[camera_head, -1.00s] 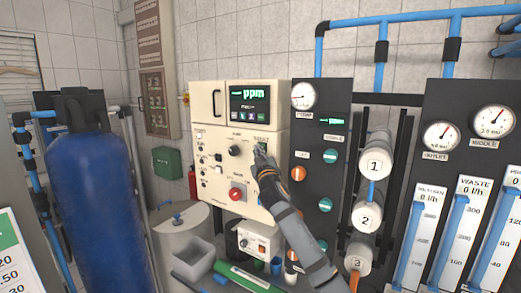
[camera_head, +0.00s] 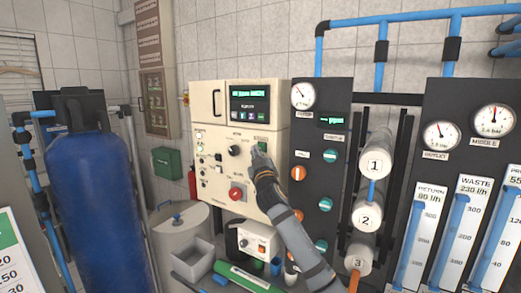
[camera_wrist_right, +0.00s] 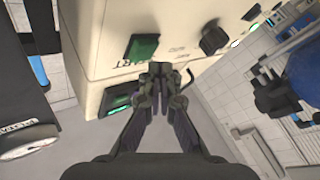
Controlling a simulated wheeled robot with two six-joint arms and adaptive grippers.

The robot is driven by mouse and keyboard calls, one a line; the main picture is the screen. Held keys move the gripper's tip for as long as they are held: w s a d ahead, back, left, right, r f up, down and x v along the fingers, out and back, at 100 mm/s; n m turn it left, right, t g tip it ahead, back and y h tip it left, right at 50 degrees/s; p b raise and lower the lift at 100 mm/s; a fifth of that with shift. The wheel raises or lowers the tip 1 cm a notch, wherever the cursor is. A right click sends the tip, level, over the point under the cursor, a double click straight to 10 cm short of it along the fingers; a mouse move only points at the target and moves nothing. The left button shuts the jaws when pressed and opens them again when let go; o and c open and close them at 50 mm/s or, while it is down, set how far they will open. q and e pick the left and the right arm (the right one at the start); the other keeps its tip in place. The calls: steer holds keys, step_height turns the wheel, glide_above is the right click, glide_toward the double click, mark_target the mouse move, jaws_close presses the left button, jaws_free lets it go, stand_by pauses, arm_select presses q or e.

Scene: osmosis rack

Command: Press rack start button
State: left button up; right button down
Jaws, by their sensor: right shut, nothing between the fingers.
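The cream control cabinet (camera_head: 222,158) stands in the middle of the head view. Its green start button (camera_head: 262,145) shows just above my right gripper (camera_head: 258,155), which partly covers that area. In the right wrist view the square green button (camera_wrist_right: 142,47) sits on the panel with a partly hidden label ending in "RT". My right gripper (camera_wrist_right: 161,70) is shut and empty, its tips close beside the button; I cannot tell whether they touch the panel. The display (camera_head: 249,101) shows green text. My left gripper is not in view.
A dark valve panel (camera_head: 318,200) stands close on the right, with gauges and flow meters (camera_head: 428,230) beyond. A blue tank (camera_head: 100,190) stands at the left.

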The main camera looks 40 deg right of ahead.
steer(key=a, duration=0.1)
steer(key=s+a, duration=0.1)
steer(key=a, duration=0.1)
steer(key=s+a, duration=0.1)
steer(key=shift+a, duration=0.3)
stand_by(0.8)
